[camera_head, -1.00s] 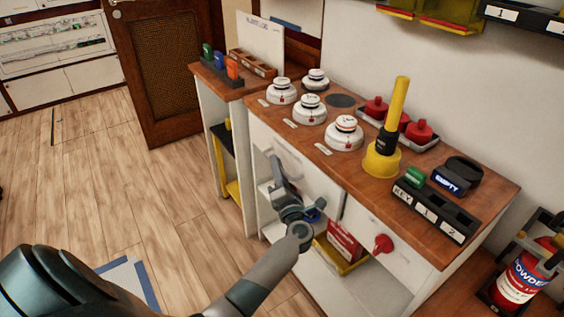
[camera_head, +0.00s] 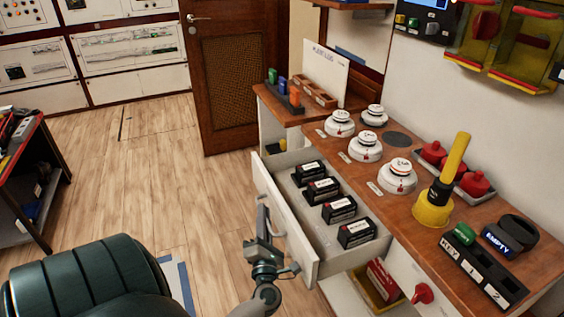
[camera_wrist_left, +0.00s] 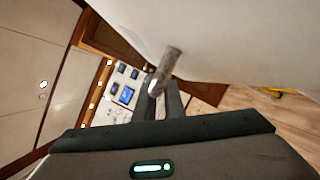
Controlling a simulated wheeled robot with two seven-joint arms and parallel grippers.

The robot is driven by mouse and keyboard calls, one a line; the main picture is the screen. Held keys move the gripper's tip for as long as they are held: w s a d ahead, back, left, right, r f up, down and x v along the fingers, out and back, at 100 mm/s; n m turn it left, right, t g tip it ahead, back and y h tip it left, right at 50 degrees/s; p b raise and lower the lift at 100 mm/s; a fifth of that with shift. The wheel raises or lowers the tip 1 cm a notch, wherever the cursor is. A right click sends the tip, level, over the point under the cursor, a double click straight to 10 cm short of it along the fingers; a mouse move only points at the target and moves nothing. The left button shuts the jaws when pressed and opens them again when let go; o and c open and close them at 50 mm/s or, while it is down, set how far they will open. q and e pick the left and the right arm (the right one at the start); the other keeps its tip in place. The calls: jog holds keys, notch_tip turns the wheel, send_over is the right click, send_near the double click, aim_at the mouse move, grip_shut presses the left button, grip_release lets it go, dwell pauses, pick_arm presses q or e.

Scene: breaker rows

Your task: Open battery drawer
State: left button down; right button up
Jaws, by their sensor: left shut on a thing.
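The white battery drawer (camera_head: 286,222) is pulled out from the cabinet in the head view. Several black batteries (camera_head: 340,209) stand in a row inside it. My left gripper (camera_head: 263,232) is at the front of the drawer, shut on its grey bar handle (camera_head: 263,213). In the left wrist view, the left fingers (camera_wrist_left: 160,103) close around the metal handle (camera_wrist_left: 169,66), beside the pale drawer front (camera_wrist_left: 215,35). The exact finger contact is small and partly hidden. My right gripper is out of view.
The wooden counter (camera_head: 385,212) above holds white detectors (camera_head: 397,178), a yellow-handled plunger-like tool (camera_head: 443,185) and a key rack (camera_head: 478,270). A red knob (camera_head: 422,293) sits on the cabinet front below. The wooden floor (camera_head: 150,195) left of the drawer is largely clear.

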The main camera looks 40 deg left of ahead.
pick_arm(q)
jog(key=shift+s+a, duration=0.3)
jog(key=shift+s, duration=0.5)
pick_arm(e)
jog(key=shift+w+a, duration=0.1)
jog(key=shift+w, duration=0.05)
pick_arm(q)
jog(key=c, duration=2.1)
grip_release()
jog(key=shift+b+v, duration=1.8)
jog(key=shift+v, duration=6.95)
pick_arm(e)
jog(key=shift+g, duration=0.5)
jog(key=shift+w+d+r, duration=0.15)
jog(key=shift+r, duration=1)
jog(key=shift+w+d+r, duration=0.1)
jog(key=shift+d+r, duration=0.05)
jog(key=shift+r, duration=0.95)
pick_arm(q)
jog(key=shift+a, duration=0.1)
